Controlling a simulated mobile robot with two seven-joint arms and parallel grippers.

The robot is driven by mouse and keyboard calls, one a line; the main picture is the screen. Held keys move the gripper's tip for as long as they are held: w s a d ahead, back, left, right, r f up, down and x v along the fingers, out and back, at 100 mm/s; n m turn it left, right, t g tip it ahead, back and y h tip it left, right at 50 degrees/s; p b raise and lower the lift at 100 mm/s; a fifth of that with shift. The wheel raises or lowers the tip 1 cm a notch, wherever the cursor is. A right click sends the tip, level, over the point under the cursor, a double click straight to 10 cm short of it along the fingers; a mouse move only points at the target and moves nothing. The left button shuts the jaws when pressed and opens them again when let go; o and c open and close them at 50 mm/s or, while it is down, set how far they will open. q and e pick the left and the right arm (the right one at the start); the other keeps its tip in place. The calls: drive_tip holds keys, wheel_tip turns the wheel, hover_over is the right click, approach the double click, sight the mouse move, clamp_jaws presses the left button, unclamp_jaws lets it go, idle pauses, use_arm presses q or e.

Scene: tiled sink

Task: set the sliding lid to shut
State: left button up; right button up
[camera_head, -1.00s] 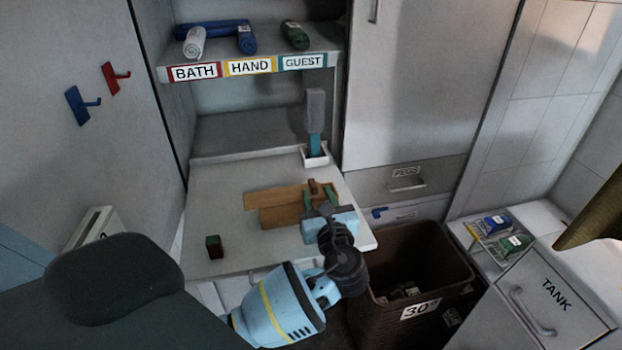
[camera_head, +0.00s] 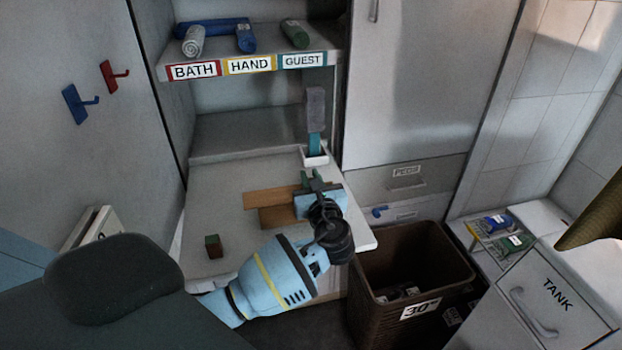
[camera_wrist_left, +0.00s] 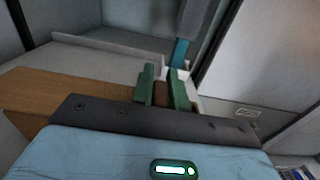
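The sliding lid (camera_head: 268,198) is a flat tan wooden board on a darker wooden box (camera_head: 280,217) on the pale counter. The lid sticks out to the left past the box. A small brown knob (camera_wrist_left: 161,94) stands up at the lid's right part. My left gripper (camera_head: 311,181) reaches in over the box's right end, and its body hides that end. In the left wrist view its two green fingers (camera_wrist_left: 162,90) stand on either side of the knob, close against it, with no clear gap. My right gripper is not in view.
A small green-brown block (camera_head: 214,246) stands on the counter at the left. A brush in a white holder (camera_head: 315,158) stands behind the gripper. A brown basket (camera_head: 415,265) is right of the counter. A shelf of rolled towels (camera_head: 246,66) is above.

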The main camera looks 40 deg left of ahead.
use_arm(q)
drive_tip(key=shift+c, duration=1.2)
clamp_jaws()
drive_tip(key=shift+w+d, duration=0.1)
drive_tip(key=shift+w+d, duration=1.1)
drive_tip(key=shift+w, duration=0.2)
drive_tip(key=o, duration=0.8)
unclamp_jaws()
drive_tip(key=shift+c, duration=0.2)
